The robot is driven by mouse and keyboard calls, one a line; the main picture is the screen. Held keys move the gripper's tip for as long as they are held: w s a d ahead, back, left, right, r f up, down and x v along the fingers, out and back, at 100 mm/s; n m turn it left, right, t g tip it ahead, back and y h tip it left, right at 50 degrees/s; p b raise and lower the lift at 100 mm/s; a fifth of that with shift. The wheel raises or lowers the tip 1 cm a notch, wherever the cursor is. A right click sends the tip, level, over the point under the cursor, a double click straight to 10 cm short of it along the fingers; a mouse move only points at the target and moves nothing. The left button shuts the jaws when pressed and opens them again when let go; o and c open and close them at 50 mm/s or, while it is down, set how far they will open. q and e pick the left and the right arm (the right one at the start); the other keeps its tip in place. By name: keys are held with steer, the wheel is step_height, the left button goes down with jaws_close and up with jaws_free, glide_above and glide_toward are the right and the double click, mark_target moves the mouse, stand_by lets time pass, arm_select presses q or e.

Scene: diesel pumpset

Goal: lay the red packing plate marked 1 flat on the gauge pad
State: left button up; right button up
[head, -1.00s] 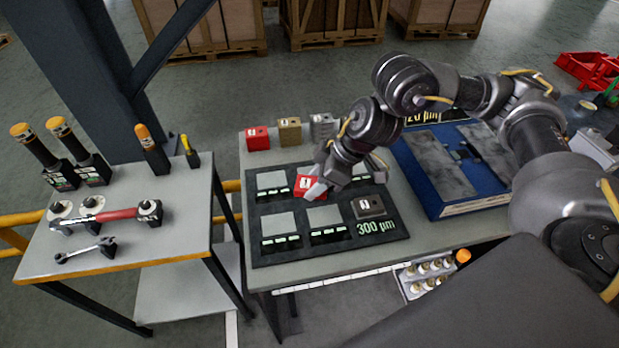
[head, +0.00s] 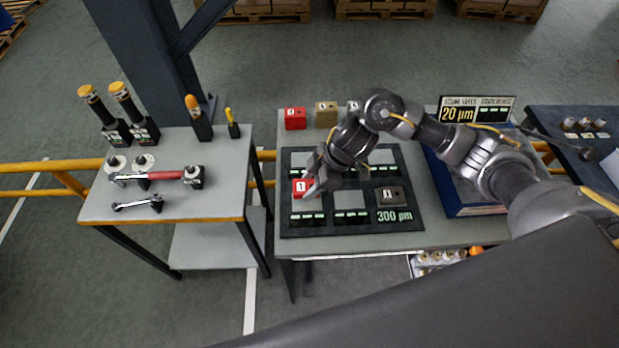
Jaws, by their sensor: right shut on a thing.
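The red plate marked 1 (head: 300,187) is in my right gripper (head: 311,189), which is shut on it. It is over the front-left grey square pad (head: 306,205) of a black board (head: 412,221) on the bench and hides the pad's back part. I cannot tell whether plate and pad touch. The board has more grey square pads, one at the back left (head: 302,159) and one at the front middle (head: 350,201). A dark block (head: 389,195) sits at its front right, above a "300 µm" readout. My right wrist hides part of the board. My left gripper is out of view.
Red (head: 295,118), tan (head: 326,114) and grey blocks stand along the bench's back edge. A blue box (head: 440,180) with a "20 µm" sign (head: 476,110) is to the right. A tool table (head: 215,205) with wrenches stands left, across a gap.

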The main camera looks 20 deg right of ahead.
steer(key=shift+w, duration=0.1)
steer(key=shift+r, duration=0.1)
steer(key=shift+p, duration=0.35)
step_height(320, 180, down, 3)
steer(key=shift+f+b, duration=0.1)
steer(key=shift+b, duration=0.9)
steer(key=shift+f+b, duration=0.3)
steer(key=shift+f, duration=0.4)
steer(key=shift+p, duration=0.8)
steer(key=shift+f, duration=0.3)
steer(key=shift+f+b, duration=0.3)
steer(key=shift+f, duration=0.05)
